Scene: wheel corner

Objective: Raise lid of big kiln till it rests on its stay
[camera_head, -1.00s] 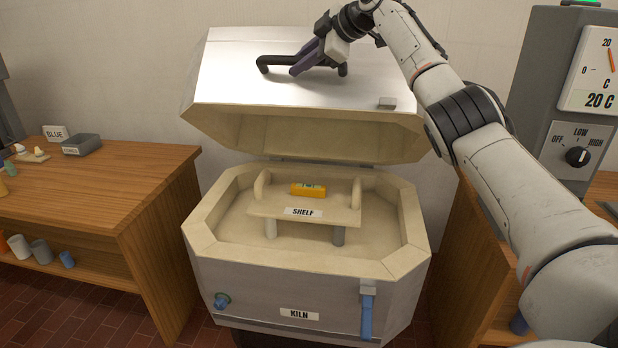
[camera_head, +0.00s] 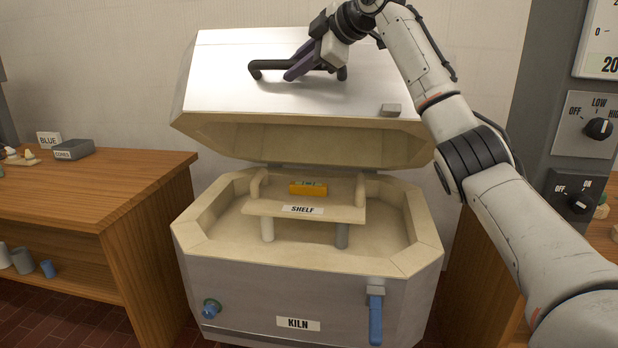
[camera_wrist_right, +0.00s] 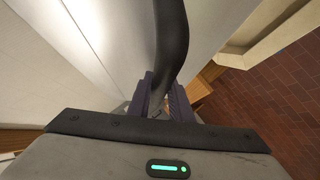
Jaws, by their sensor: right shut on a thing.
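The big kiln (camera_head: 240,282) stands open in the middle of the head view. Its silver lid (camera_head: 225,95) is raised and leans back, well clear of the body at the front. My right gripper (camera_head: 292,74) is shut on the dark lid handle (camera_head: 262,68); the handle also runs between its fingers in the right wrist view (camera_wrist_right: 170,45). Inside the kiln is a shelf (camera_head: 258,209) labelled SHELF with a yellow-orange block (camera_head: 307,188) on it. I cannot make out a stay or whether the lid rests on one. My left gripper is not in view.
A wooden bench (camera_head: 95,195) stands at left with a grey box (camera_head: 74,149) and a BLUE sign (camera_head: 49,140). A blue latch (camera_head: 375,318) hangs on the kiln's front. A grey control panel (camera_head: 545,120) with knobs stands at right, behind my right arm.

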